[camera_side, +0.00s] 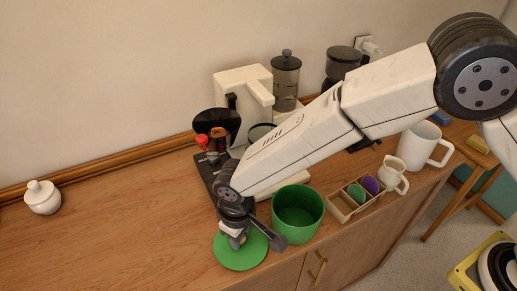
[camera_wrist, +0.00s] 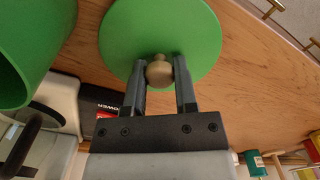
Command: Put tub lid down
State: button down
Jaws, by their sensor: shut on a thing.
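The tub lid (camera_side: 240,256) is a flat green disc with a brass-coloured knob. It also shows in the wrist view (camera_wrist: 202,32), where its knob (camera_wrist: 159,72) sits between my fingers. My gripper (camera_side: 238,240) is shut on the knob; in the wrist view my gripper (camera_wrist: 160,78) shows a finger on each side of it. The green tub (camera_side: 298,213) stands open on the counter to the right of the lid, and its wall shows in the wrist view (camera_wrist: 35,40). I cannot tell whether the lid touches the counter.
A black-based coffee machine (camera_side: 243,88) stands behind. A wooden tray (camera_side: 345,208) with coloured pods is right of the tub, near a small white jug (camera_side: 392,174) and a white mug (camera_side: 420,146). The counter (camera_side: 120,230) is bare to the left, with a white sugar pot (camera_side: 42,198) far left.

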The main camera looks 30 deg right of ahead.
jog(key=shift+f, duration=0.25)
jog(key=shift+f, duration=0.15)
jog(key=shift+c, duration=2)
grip_release()
notch_tip(320, 180, up, 12)
jog(key=shift+r, duration=0.2)
